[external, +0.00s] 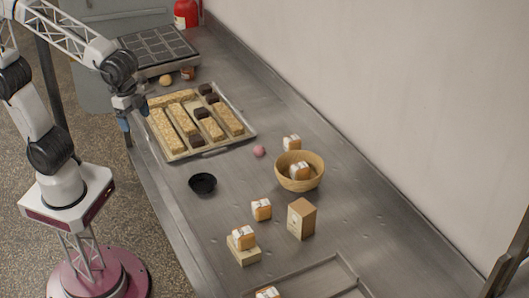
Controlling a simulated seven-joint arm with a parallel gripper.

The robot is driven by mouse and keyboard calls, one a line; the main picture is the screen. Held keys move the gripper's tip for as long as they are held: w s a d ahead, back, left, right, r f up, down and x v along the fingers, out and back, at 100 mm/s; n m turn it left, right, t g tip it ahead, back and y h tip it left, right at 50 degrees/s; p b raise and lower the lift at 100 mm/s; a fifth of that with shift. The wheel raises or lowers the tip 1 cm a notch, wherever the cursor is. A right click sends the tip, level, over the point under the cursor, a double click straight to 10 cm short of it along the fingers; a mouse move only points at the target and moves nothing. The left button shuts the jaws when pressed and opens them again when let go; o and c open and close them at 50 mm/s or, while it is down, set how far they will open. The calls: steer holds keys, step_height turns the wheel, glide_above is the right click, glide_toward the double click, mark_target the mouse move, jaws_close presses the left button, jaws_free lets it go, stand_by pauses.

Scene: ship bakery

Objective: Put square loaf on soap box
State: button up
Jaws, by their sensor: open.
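Several small orange-and-white blocks, which may be square loaves, are on the counter: one block (261,209) stands alone near the middle, another block (243,238) rests on a low tan box (245,256), and one (300,170) is in a round wooden bowl (299,184). Another (291,143) is behind the bowl and one (267,293) is cut off at the bottom edge. An upright brown carton (301,218) stands right of the lone block. I cannot tell which box is the soap box. My gripper (134,120) is open and empty, at the counter's left edge beside the tray.
A tray (247,128) holds long golden bars and dark blocks. A black bowl (203,184), pink ball (259,151), yellowish ball (165,80) and dark grid appliance (158,48) are on the counter. A shallow metal frame (333,262) lies front right. A wall bounds the right.

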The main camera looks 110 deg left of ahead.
steer(key=s+a+f+n, duration=0.1)
steer(key=s+f, duration=0.1)
steer(key=s, duration=0.6)
steer(key=s+a+f+n, duration=0.1)
steer(key=s+f, duration=0.2)
steer(key=s, duration=0.6)
steer(key=shift+s+a+n+t, duration=0.2)
steer(key=shift+a+n+t, duration=0.1)
steer(key=shift+t, duration=0.1)
